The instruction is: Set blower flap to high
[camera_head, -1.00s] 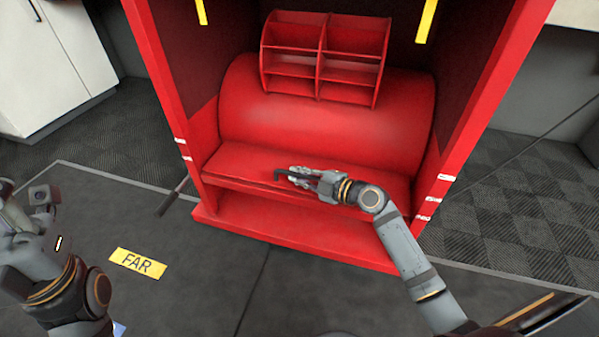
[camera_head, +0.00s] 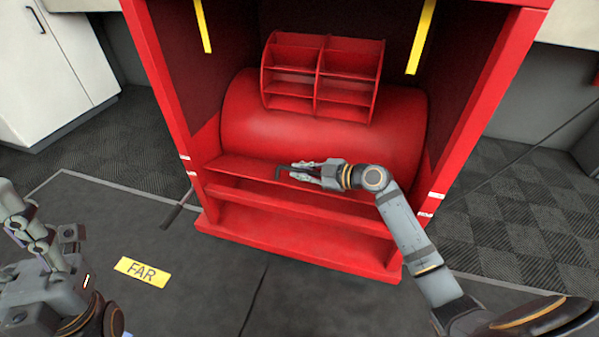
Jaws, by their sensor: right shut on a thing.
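The red blower (camera_head: 243,117) has a rounded drum body inside a red frame. Its flap (camera_head: 240,168) is a long red board across the front, tilted up, with a gap below its front edge. A dark handle (camera_head: 280,173) sticks out from the flap's middle. My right gripper (camera_head: 295,171) is shut on this handle, reaching in from the right. The fingers hide part of the handle. My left gripper (camera_head: 50,232) is at the left edge, away from the blower, with its fingers apart and nothing seen between them.
White marks (camera_head: 184,157) sit on the left post, and more marks (camera_head: 436,195) on the right post. A divided red outlet (camera_head: 318,78) tops the drum. A yellow FAR label (camera_head: 142,271) lies on the dark floor. A white cabinet (camera_head: 50,65) stands at the left.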

